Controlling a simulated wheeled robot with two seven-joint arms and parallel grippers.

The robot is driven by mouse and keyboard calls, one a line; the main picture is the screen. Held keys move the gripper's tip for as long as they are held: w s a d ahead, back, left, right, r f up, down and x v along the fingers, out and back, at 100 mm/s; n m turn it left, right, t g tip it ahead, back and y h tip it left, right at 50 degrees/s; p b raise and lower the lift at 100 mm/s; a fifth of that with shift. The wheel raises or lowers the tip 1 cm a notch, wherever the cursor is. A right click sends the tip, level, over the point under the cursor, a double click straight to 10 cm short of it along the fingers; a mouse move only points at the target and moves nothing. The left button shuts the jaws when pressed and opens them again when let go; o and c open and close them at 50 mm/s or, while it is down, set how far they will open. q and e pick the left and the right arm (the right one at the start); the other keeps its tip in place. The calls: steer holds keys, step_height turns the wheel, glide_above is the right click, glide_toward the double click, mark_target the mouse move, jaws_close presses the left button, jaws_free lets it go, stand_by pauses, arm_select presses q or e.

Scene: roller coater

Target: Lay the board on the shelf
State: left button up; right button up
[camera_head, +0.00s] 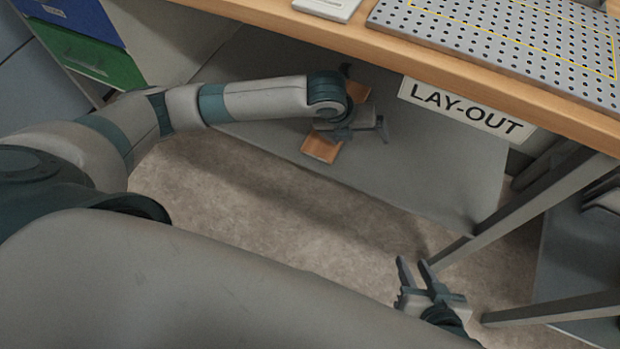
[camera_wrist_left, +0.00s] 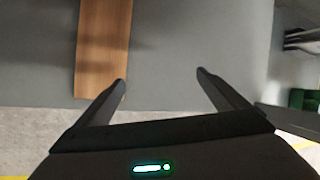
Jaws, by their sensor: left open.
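The board (camera_head: 322,148) is a brown wooden piece. It lies on the grey shelf (camera_head: 440,170) below the bench, its near end close to the shelf's front edge. My left gripper and wrist hide its middle in the head view. My left gripper (camera_head: 378,128) is over the shelf beside the board. In the left wrist view the board (camera_wrist_left: 103,45) runs away at the left, and the left gripper (camera_wrist_left: 161,77) is open and empty, one fingertip overlapping the board's right edge. Contact cannot be told. My right gripper (camera_head: 413,264) is open and empty, low in front of the shelf.
The wooden bench edge (camera_head: 380,62) with a LAY-OUT sign (camera_head: 466,108) overhangs the shelf. A perforated plate (camera_head: 510,45) lies on the bench. Grey metal legs (camera_head: 530,210) stand at the right. Blue and green bins (camera_head: 92,56) are at upper left. The shelf right of the board is clear.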

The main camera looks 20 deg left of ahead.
arm_select(q)
steer(key=s+d+n+h, duration=0.1)
steer(key=s+d, duration=0.1)
steer(key=s+d+f+n, duration=0.1)
steer(key=s+d+n, duration=0.1)
steer(key=d, duration=0.1)
steer(key=s+d+n+h, duration=0.1)
steer(key=s+d+n, duration=0.1)
steer(key=shift+s+d+f+h, duration=0.15)
steer(key=shift+s+f+h, duration=0.05)
steer(key=shift+f+h, duration=0.15)
steer(key=s+d+n+t+h, duration=0.1)
steer(key=s+d+n+h, duration=0.15)
steer(key=s+n, duration=0.45)
steer(key=s+a+f+n+t+y, duration=0.3)
steer(key=s+a+n, duration=0.7)
steer(key=n, duration=0.8)
steer(key=shift+s+a+y, duration=0.3)
steer(key=shift+a+y, duration=0.3)
steer(key=shift+a, duration=0.45)
